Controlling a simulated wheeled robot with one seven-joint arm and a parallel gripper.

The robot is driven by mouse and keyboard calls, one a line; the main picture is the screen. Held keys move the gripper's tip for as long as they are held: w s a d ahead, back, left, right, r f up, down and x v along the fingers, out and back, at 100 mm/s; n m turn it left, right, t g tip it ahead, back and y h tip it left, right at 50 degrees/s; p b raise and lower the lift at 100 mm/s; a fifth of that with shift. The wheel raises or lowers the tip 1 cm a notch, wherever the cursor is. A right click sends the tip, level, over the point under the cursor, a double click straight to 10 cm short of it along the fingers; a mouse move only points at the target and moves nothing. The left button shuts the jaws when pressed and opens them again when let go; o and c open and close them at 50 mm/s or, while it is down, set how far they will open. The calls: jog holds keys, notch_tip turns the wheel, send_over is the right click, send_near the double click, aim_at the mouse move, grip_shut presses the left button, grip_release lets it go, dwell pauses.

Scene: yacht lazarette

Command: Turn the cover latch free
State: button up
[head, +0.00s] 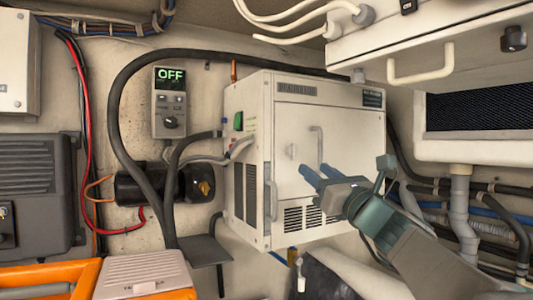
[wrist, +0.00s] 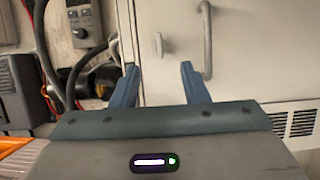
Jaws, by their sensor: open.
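The cover (head: 343,125) is the pale front panel of a white boxed unit, and it looks closed. The latch (head: 291,151) is a small pale knob on the left part of the cover. It also shows in the wrist view (wrist: 160,45), just beyond the fingertips and between their lines. A pale vertical bar handle (head: 317,145) sits right of the latch; it also shows in the wrist view (wrist: 207,40). My gripper (head: 317,169) has blue fingers, spread apart and empty, in front of the cover, below and right of the latch in the head view.
Left of the unit are a control box reading OFF (head: 170,102), thick black hoses and a black cylinder (head: 140,190). An orange frame (head: 45,278) stands at lower left. A white overhead cabinet (head: 440,50) hangs at upper right, with pipes (head: 460,205) below.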

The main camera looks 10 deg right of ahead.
aim_at(295, 154)
jog(key=p+x, duration=0.1)
jog(key=x, duration=0.7)
jog(key=shift+w+a+p, duration=0.15)
jog(key=shift+w+p, duration=0.1)
jog(key=shift+p, duration=0.1)
grip_shut()
